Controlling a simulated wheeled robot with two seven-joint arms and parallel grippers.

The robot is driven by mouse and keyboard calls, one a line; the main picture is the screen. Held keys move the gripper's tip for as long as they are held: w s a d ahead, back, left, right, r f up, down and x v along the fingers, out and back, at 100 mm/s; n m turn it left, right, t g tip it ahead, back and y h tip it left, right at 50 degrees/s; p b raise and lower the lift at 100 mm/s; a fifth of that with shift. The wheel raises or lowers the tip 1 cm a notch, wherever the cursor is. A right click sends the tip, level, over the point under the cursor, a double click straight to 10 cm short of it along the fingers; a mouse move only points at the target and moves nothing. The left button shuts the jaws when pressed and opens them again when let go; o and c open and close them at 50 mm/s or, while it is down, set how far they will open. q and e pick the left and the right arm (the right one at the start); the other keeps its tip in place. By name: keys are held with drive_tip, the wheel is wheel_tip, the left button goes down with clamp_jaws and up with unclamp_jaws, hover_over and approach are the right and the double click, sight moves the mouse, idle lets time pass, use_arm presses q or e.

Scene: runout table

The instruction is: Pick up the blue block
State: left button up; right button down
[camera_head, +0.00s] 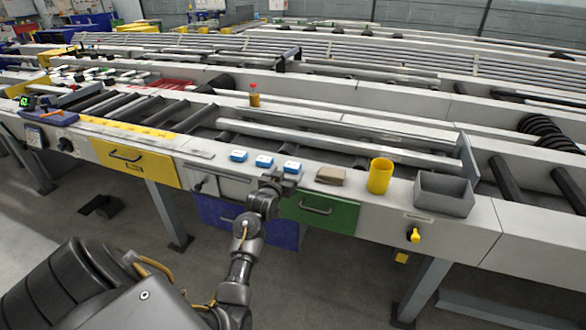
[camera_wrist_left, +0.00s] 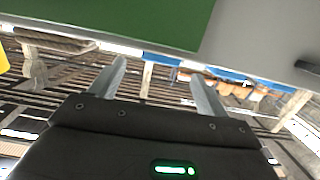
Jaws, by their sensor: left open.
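Three small blue blocks with pale markings on top stand in a row on the table's front ledge in the head view: a left one (camera_head: 238,155), a middle one (camera_head: 264,161) and a right one (camera_head: 291,166). My left gripper (camera_head: 279,179) is at the ledge's front edge, just in front of the right block and apart from it as far as I can tell. In the left wrist view its two fingers (camera_wrist_left: 161,80) are spread with nothing held between them. Blue block sides (camera_wrist_left: 235,76) show there beyond the fingers, partly cut off. My right gripper is not in view.
Right of the blocks on the ledge are a brown block (camera_head: 331,175), a yellow cup (camera_head: 380,176) and a grey bin (camera_head: 443,194). A green drawer (camera_head: 320,211) is below the ledge. A bottle with a red cap (camera_head: 254,95) stands further back.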

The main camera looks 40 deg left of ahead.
sight(291, 167)
use_arm(q)
drive_tip(key=x, duration=0.4)
drive_tip(key=shift+f, duration=0.1)
drive_tip(key=shift+w+a, duration=0.1)
drive_tip(key=shift+w, duration=0.15)
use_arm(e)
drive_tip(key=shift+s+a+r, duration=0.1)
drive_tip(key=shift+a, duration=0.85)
use_arm(q)
drive_tip(key=c, duration=1.1)
drive_tip(key=shift+o, duration=0.2)
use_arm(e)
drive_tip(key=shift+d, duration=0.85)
